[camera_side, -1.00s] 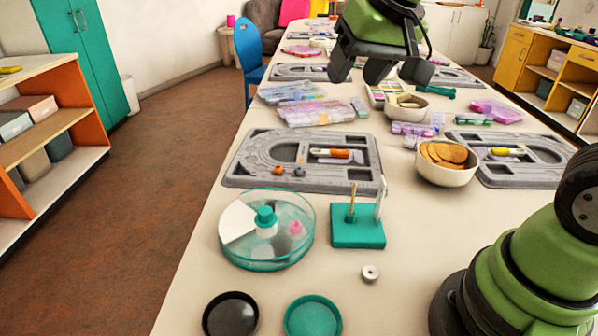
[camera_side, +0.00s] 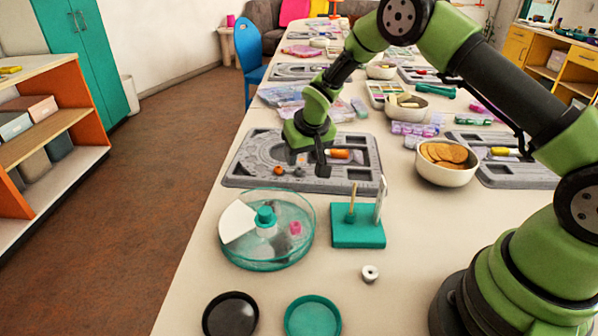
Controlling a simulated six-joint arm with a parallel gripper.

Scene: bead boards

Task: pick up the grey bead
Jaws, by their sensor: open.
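A small dark grey bead (camera_side: 299,171) lies on the near left part of the grey bead board (camera_side: 245,181), just right of an orange bead (camera_side: 279,171). My gripper (camera_side: 309,164) hangs pointing down over the board, close above and behind the grey bead in the picture. Its jaws are open, with no bead visible between them. The exact gap to the bead is hard to tell from this angle.
A clear round box (camera_side: 300,254) with a pink bead stands front left of the board. A teal peg stand (camera_side: 358,236), a silver ring-like piece (camera_side: 370,273), a black dish (camera_side: 230,315) and a teal dish (camera_side: 313,317) lie nearer. A snack bowl (camera_side: 446,175) stands right.

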